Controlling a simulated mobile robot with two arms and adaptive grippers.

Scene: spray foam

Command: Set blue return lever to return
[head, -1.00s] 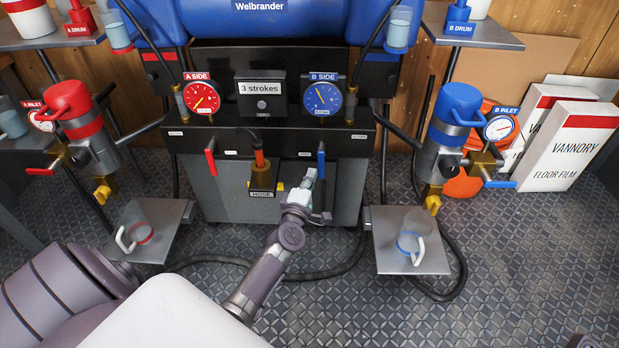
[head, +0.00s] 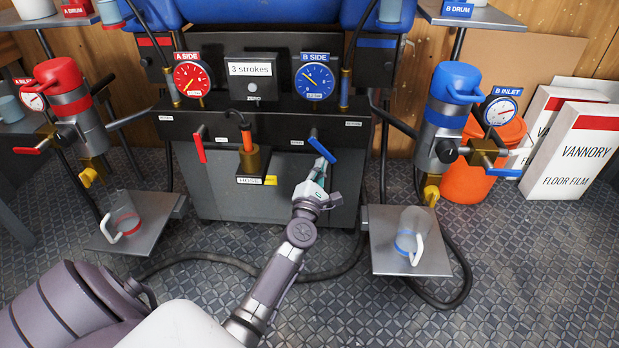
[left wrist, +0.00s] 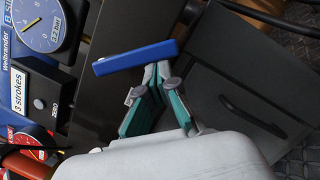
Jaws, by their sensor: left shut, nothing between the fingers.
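The blue return lever (head: 322,150) is on the dark front panel below the B SIDE gauge. It slants down and to the right from its pivot. In the left wrist view, the lever (left wrist: 135,57) is a flat blue bar crossing above the fingertips. My left gripper (head: 323,172) is just below the lever in the head view. In the left wrist view, the left gripper (left wrist: 156,78) is shut and empty, its tips at the lever's edge; whether they touch is unclear. My right gripper is out of view.
A red lever (head: 199,148) hangs left of the hose fitting (head: 250,160). The B SIDE gauge (head: 315,82) and the 3 strokes display (head: 253,77) sit above. A plate (head: 385,262) with a clear cup (head: 411,225) stands to the right. A hose lies on the floor.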

